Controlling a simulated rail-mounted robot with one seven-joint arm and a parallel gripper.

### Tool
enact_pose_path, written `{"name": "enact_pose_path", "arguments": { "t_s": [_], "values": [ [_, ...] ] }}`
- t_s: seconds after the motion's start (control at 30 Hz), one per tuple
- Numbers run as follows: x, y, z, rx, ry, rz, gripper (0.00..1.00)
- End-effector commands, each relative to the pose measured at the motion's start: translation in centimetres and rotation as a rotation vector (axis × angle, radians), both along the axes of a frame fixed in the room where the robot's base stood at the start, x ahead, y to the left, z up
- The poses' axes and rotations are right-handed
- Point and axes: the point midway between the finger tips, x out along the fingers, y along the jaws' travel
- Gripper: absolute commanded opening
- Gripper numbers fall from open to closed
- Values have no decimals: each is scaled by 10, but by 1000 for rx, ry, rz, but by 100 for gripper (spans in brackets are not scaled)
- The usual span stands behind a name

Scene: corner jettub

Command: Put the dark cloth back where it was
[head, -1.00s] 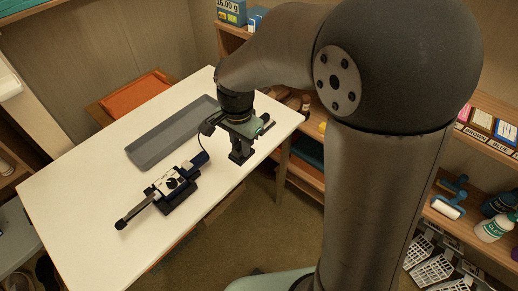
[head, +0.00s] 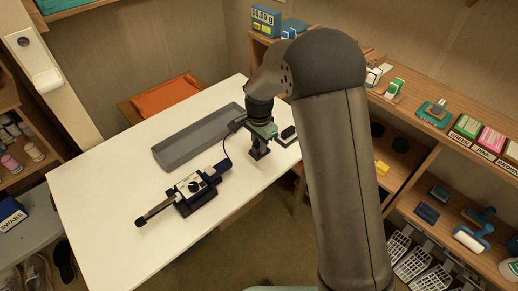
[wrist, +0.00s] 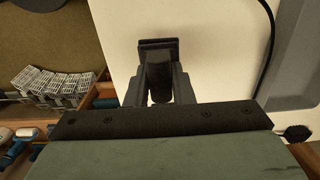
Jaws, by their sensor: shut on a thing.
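My gripper (head: 259,154) points down over the white table (head: 110,195), near its right edge. In the head view, the held piece cannot be told apart from the black fingers. Bare white tabletop shows around the fingertips in the wrist view.
A long grey tray (head: 185,146) lies left of my gripper. A black-and-white device (head: 194,187) with a dark handle lies in front of the tray. A small dark block (head: 288,133) lies by the table's right edge. Loaded shelves (head: 440,150) stand at right; an orange-seated chair (head: 166,97) is behind.

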Motion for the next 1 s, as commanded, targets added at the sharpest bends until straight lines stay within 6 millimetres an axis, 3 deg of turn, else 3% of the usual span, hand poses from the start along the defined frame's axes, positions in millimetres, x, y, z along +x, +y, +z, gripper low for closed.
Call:
{"name": "enact_pose_path", "arguments": {
  "t_s": [0.3, 0.67, 0.7, 0.77, 1.0],
  "values": [
    [4, 1, -35, -1, 1, -1, 3],
    [4, 1, -41, 0, 0, 0, 3],
    [4, 1, -39, 0, 0, 0, 30],
    [4, 1, -39, 0, 0, 0, 43],
    [4, 1, -39, -1, 1, 0, 43]
  ]
}}
